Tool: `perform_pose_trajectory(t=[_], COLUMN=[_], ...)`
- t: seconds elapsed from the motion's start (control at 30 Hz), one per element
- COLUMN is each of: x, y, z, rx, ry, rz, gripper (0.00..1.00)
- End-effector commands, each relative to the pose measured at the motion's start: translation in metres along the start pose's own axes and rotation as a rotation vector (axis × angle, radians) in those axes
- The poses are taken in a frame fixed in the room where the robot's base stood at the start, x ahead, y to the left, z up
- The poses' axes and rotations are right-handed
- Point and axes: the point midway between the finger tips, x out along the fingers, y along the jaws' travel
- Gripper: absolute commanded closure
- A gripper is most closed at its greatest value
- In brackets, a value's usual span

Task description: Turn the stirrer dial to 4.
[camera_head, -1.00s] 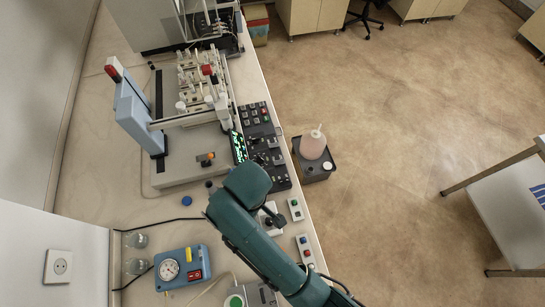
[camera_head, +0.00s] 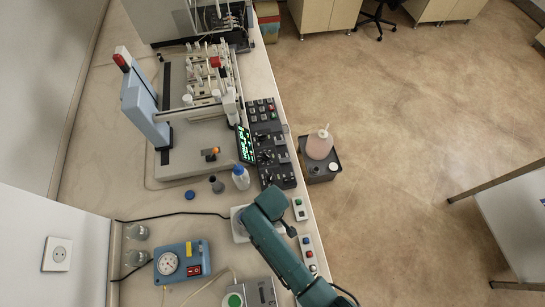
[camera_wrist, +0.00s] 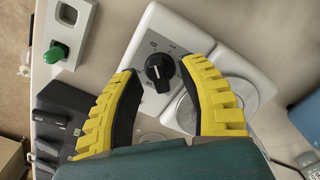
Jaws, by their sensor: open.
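The stirrer dial (camera_wrist: 160,72) is a black round knob on a white stirrer housing (camera_wrist: 150,35) in the wrist view. My gripper (camera_wrist: 161,72) is open, its two yellow-ribbed fingers on either side of the dial. I cannot tell whether either fingertip touches it. Small marks surround the knob, but I cannot read its setting for certain. A round plate shows beside the dial, partly behind the right finger. In the head view the white stirrer (camera_head: 238,226) is mostly under my green arm, which hides the dial and gripper.
A blue gauge box (camera_head: 182,264) stands left of the stirrer. A blue-capped bottle (camera_head: 241,178) and a black control panel (camera_head: 268,140) are beyond it. A switch box with a green button (camera_wrist: 58,50) is at upper left in the wrist view. Floor lies right of the bench edge.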

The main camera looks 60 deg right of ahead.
Motion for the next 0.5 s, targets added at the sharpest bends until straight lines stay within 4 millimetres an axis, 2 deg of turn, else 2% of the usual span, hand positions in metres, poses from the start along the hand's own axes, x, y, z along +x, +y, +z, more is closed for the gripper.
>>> perform_pose_trajectory(t=[0.3,0.33,0.5], x=[0.005,0.005,0.0048], y=[0.0001,0.0001,0.0001], z=[-0.0005,-0.0005,-0.0004], rx=[0.0,0.0,0.0], ry=[0.002,0.002,0.001], rz=[0.0,0.0,0.0], gripper=[0.59,0.61,0.93])
